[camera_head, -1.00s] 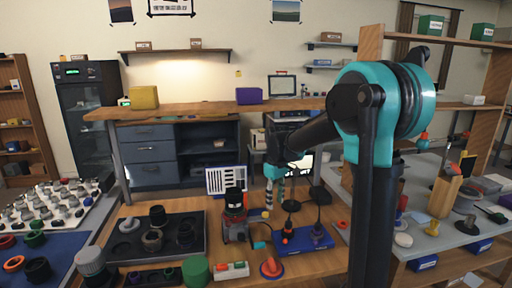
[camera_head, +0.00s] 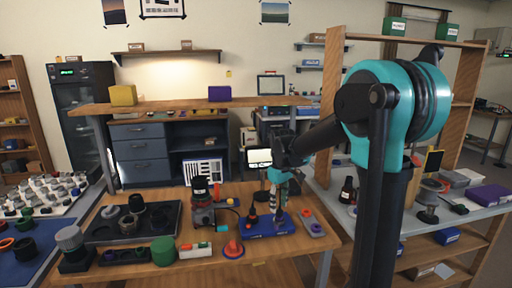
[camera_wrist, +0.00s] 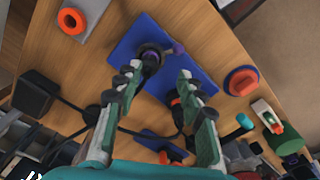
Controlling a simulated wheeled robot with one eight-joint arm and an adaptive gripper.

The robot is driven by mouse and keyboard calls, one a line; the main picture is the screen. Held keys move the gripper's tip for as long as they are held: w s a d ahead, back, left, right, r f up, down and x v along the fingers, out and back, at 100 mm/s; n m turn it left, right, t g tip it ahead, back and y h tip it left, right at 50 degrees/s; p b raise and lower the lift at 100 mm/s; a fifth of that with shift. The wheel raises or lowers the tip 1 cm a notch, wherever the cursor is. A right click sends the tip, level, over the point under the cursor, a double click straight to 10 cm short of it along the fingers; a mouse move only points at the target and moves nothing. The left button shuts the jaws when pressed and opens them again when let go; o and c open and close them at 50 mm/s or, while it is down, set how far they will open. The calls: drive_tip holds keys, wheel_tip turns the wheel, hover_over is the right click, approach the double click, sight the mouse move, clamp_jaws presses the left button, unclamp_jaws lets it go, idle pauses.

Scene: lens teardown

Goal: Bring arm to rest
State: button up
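My gripper (camera_head: 272,205) hangs over the wooden workbench, near the blue plate (camera_head: 268,232), with the rest of my arm reaching in from the right. In the wrist view, my gripper (camera_wrist: 158,82) has its two fingers spread, with a clear gap and nothing held between them. The blue plate (camera_wrist: 125,50) lies beyond the fingertips. I cannot tell whether finger and part touch.
A red and black device (camera_head: 203,215), a dark tray (camera_head: 105,236), a green cylinder (camera_head: 163,251) and an orange-red knob (camera_head: 233,249) crowd the bench. A grey strip (camera_head: 313,224) lies right of the blue plate. A grey-topped table (camera_head: 472,208) stands at right.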

drive_tip(key=s+d+f+m, duration=0.1)
drive_tip(key=s+d, duration=0.1)
drive_tip(key=s, duration=0.1)
drive_tip(key=s+d+f+m+t, duration=0.1)
drive_tip(key=s+d, duration=0.1)
drive_tip(key=s, duration=0.1)
drive_tip(key=s+d+f+m, duration=0.2)
drive_tip(key=s, duration=0.2)
drive_tip(key=shift+s+d+t, duration=0.1)
drive_tip(key=shift+d+t, duration=0.05)
drive_tip(key=shift+t, duration=0.25)
drive_tip(key=s+d+f+m+t, duration=0.1)
drive_tip(key=s+d+f+m, duration=0.1)
drive_tip(key=s, duration=0.4)
drive_tip(key=s+d+f+m+t, duration=0.1)
drive_tip(key=s+d+f+m, duration=0.1)
drive_tip(key=s+f, duration=0.2)
drive_tip(key=shift+s+f, duration=0.3)
drive_tip(key=shift+s, duration=0.55)
